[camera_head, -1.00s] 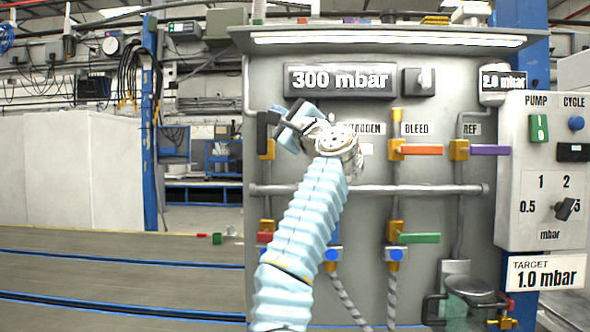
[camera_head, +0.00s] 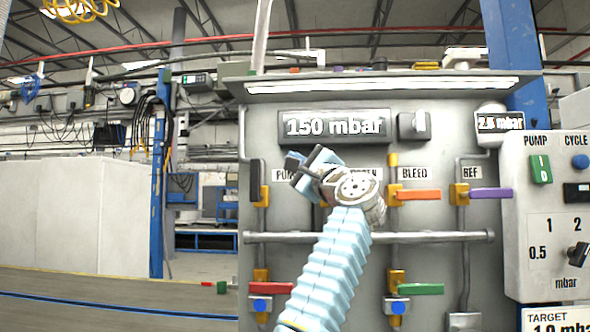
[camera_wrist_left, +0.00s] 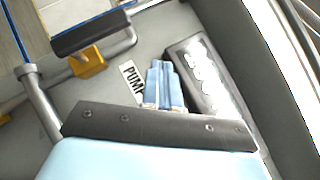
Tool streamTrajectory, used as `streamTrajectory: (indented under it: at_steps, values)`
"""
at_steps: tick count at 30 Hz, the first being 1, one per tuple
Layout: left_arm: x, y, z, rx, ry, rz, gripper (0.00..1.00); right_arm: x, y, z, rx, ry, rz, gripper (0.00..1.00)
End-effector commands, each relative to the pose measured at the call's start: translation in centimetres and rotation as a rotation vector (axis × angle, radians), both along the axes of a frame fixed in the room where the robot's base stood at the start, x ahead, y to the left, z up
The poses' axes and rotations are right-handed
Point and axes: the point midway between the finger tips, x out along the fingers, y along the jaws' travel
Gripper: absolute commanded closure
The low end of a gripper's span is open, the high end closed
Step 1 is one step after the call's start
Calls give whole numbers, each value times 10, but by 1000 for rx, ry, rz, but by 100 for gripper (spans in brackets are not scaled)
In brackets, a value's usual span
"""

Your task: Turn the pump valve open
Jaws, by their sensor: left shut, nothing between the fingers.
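The pump valve has a black handle (camera_head: 256,180) on a yellow body (camera_head: 264,196), at the upper left of the grey panel. The handle stands upright, along its pipe. In the left wrist view the black handle (camera_wrist_left: 92,33) and yellow body (camera_wrist_left: 87,62) lie at the upper left. My left gripper (camera_head: 312,160) is in front of the PUMP label, right of the handle and apart from it. Its light blue fingers (camera_wrist_left: 160,66) are together and empty, between the label and the display. The gripper partly hides the label in the head view. My right gripper is not in view.
The display (camera_head: 335,127) reads 150 mbar. Right of my arm are an orange BLEED handle (camera_head: 418,195) and a purple REF handle (camera_head: 491,194). Red (camera_head: 272,288) and green (camera_head: 420,289) handles sit below the horizontal pipe (camera_head: 420,237). A control box (camera_head: 545,215) is at the right.

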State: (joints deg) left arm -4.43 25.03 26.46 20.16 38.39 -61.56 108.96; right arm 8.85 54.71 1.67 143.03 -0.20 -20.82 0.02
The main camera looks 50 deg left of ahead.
Motion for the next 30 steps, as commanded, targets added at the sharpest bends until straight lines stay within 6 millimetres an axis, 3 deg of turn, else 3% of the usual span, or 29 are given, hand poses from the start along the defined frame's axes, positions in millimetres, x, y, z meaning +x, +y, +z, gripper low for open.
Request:
streamTrajectory:
  at_steps: [15,30]
  values:
    - [-8,-79,0,0,-3,1,100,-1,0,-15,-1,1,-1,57]
    - [-9,-88,1,0,-2,2,100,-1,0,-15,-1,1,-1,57]
